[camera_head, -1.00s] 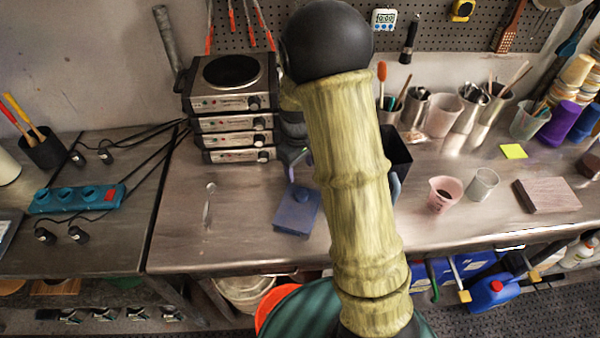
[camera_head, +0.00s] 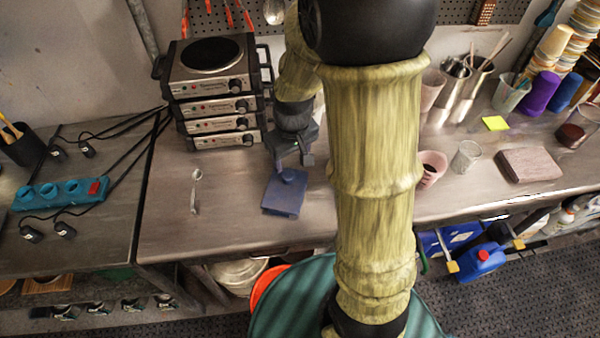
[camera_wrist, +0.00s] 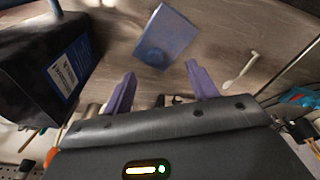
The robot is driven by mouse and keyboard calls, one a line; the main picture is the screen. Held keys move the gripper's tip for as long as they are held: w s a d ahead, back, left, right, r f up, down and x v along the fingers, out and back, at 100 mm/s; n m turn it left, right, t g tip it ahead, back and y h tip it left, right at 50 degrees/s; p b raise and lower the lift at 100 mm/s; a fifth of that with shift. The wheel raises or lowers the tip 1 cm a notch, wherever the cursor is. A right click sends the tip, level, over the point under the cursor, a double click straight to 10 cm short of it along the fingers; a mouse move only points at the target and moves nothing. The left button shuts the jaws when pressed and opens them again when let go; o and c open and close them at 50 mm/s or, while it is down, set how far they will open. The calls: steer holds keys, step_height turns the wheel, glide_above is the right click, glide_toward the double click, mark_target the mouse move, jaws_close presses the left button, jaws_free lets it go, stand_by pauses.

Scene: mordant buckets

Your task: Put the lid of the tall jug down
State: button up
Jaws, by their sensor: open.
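The blue square lid (camera_head: 284,196) with a small knob lies flat on the steel bench, near its front edge. It also shows in the wrist view (camera_wrist: 167,38), ahead of the fingers and apart from them. My gripper (camera_head: 294,160) is just behind the lid in the head view. In the wrist view my gripper (camera_wrist: 160,82) has its two purple fingers spread wide with nothing between them. A black, box-shaped vessel with a white label, seemingly the tall jug (camera_wrist: 40,65), stands at the left in the wrist view. My arm hides it in the head view.
A stack of hot plates (camera_head: 212,95) stands behind and left of the lid. A spoon (camera_head: 196,190) lies left of it on clear bench. Right of my arm are a pink cup (camera_head: 431,168), a clear beaker (camera_head: 466,156) and a wooden block (camera_head: 528,165).

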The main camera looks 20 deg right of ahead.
steer(key=s+r+m+t, duration=0.1)
steer(key=s+r+m, duration=0.1)
steer(key=s, duration=0.6)
steer(key=shift+a+r+m, duration=0.25)
steer(key=shift+a+m, duration=0.05)
steer(key=shift+m, duration=0.1)
steer(key=shift+s, duration=0.1)
